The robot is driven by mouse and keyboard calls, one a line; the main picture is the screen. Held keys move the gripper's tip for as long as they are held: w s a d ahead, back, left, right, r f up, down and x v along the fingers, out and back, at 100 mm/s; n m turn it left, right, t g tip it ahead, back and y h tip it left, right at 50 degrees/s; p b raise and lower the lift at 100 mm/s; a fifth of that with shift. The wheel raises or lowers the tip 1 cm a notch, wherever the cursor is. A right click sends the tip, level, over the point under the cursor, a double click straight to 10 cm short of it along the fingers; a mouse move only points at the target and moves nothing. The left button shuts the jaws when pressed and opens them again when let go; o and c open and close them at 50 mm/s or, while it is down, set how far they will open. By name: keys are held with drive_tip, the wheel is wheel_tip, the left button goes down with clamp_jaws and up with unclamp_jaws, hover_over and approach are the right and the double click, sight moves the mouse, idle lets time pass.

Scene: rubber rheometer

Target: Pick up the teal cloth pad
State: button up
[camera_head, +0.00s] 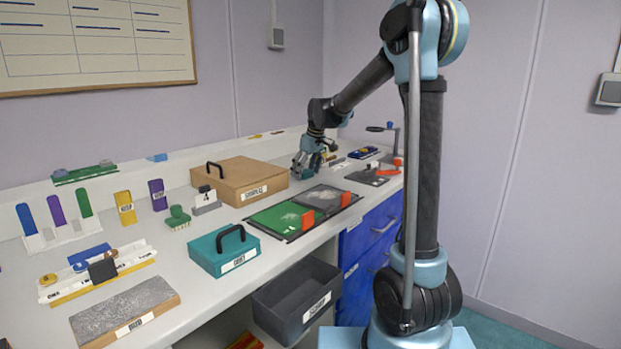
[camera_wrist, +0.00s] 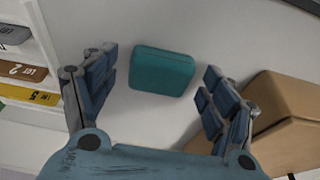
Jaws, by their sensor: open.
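The teal cloth pad (camera_wrist: 162,71) is a small block with rounded corners on the pale worktop, seen in the wrist view. My gripper (camera_wrist: 158,84) is open, with its fingers apart to the left and right of the pad in that view. I see no finger touching the pad, and its exact height above it cannot be told. In the head view my gripper (camera_head: 307,168) is low over the far part of the bench, behind the tan box. I cannot make out the pad there.
The tan box (camera_head: 238,182) with a black handle stands close by; it also shows near the right finger in the wrist view (camera_wrist: 290,143). A labelled rack (camera_wrist: 25,72) is at the left there. Green and grey trays (camera_head: 288,234) lie in front.

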sight(306, 171)
drive_tip(key=shift+c, duration=0.4)
drive_tip(key=c, duration=1)
wheel_tip(306, 171, up, 10)
